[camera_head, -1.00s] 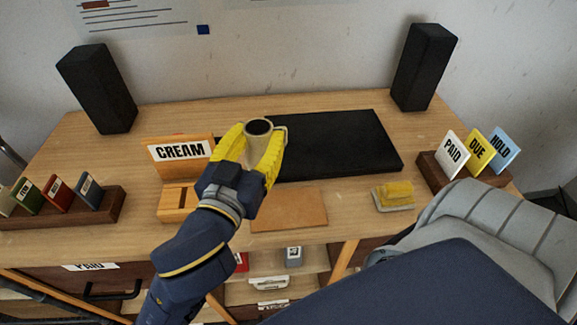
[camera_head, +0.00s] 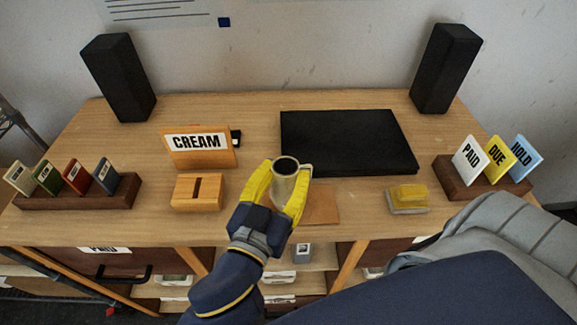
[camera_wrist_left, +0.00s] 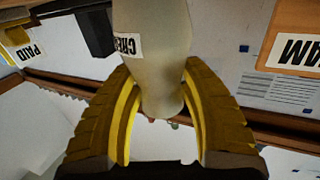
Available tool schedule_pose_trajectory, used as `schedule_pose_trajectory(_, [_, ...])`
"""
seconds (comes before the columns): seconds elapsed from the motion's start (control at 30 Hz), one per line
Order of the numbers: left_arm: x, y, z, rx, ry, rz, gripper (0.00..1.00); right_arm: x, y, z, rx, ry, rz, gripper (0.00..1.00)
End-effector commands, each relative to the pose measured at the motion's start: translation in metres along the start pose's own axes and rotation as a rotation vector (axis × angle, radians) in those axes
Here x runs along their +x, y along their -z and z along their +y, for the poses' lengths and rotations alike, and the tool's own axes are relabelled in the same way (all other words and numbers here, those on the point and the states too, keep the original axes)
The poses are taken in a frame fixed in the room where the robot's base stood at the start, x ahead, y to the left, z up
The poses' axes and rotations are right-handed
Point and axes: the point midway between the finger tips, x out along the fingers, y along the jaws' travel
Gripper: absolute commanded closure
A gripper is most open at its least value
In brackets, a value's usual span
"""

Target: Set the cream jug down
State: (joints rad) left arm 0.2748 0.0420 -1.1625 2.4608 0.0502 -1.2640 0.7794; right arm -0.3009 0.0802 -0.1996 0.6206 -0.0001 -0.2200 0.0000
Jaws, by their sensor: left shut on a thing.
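The cream jug (camera_head: 284,181) is a pale beige vessel with a dark open top and a small handle on its right side. My left gripper (camera_head: 279,188) has its yellow fingers shut around it, one on each side. In the head view the jug is upright over the brown mat (camera_head: 322,206); I cannot tell whether its base touches anything. In the left wrist view the jug (camera_wrist_left: 152,60) fills the space between the fingers, and part of its label shows. My right gripper is not in view.
A CREAM sign (camera_head: 198,143) stands left, behind a slotted wooden block (camera_head: 198,193). A black slab (camera_head: 350,142) lies behind the jug. A yellow sponge (camera_head: 408,197) sits right of the mat. Card racks stand at both sides, and two black speakers stand at the back.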

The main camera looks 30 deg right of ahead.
Motion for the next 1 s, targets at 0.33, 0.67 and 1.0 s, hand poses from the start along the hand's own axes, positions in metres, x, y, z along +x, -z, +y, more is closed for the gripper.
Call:
schedule_pose_trajectory(0.33, [-0.0002,-0.0026,-0.0002,-0.001,0.000,0.002,0.92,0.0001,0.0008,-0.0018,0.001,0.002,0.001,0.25])
schedule_pose_trajectory(0.67, [-0.0001,-0.0047,-0.0002,0.000,0.000,0.001,0.38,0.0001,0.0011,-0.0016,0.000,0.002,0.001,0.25])
schedule_pose_trajectory(1.0, [-0.0001,-0.0030,-0.0001,0.000,0.000,0.002,0.33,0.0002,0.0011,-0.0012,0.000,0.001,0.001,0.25])
